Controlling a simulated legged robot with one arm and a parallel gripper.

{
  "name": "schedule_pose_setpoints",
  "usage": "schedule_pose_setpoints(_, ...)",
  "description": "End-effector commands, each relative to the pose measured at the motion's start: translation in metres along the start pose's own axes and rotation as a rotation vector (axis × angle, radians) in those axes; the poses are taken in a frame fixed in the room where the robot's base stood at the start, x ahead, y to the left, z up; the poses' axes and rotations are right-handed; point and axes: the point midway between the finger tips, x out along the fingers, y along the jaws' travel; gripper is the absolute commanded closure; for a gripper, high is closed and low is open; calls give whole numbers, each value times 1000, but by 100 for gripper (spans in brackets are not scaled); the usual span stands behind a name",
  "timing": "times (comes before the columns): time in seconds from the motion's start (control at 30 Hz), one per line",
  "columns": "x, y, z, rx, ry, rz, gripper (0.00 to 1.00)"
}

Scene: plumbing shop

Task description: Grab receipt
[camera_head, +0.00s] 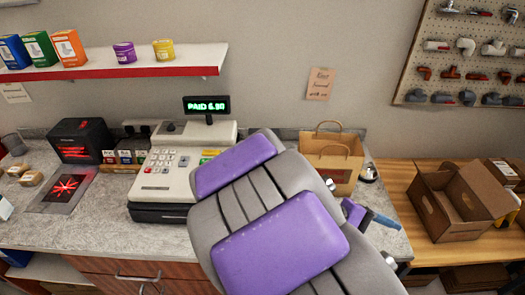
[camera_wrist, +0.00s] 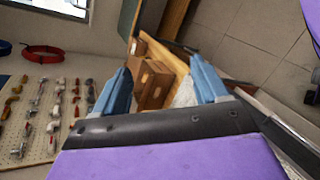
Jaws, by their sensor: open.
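No receipt can be made out in either view. The cash register (camera_head: 165,175) stands on the counter, and its green display (camera_head: 206,105) reads "PAID" with an amount. My purple and grey arm covers the register's right side and the counter in front of it. My gripper (camera_head: 372,214) shows only partly at the arm's right, beyond the counter's middle, as a blue fingertip. In the wrist view my gripper (camera_wrist: 160,88) has its two blue fingers wide apart, with nothing between them, facing the cardboard boxes (camera_wrist: 152,84) in the distance.
A brown paper bag (camera_head: 330,165) stands on the counter behind my arm. A black scanner box (camera_head: 80,140) and small packets are at the left. An open cardboard box (camera_head: 455,205) sits on the wooden table (camera_head: 400,190) at the right. A shelf (camera_head: 120,62) overhangs the counter.

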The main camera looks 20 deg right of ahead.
Motion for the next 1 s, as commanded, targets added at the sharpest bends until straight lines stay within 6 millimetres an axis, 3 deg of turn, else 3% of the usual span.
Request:
schedule_pose_setpoints(0.03, 0, 19, -5, -21, -27, 92, 21)
schedule_pose_setpoints(0.17, -8, 63, -25, -71, -65, 325, 9)
schedule_pose_setpoints(0.3, -29, 103, -56, -142, -74, 577, 8)
schedule_pose_setpoints(0.53, -84, 136, -130, -307, -21, 972, 8)
schedule_pose_setpoints(0.63, -111, 134, -168, -398, 27, 1132, 8)
schedule_pose_setpoints(0.77, -144, 114, -223, -534, 116, 1325, 8)
schedule_pose_setpoints(0.87, -167, 85, -264, -649, 202, 1460, 8)
schedule_pose_setpoints(1.0, -190, 29, -314, -819, 340, 1615, 8)
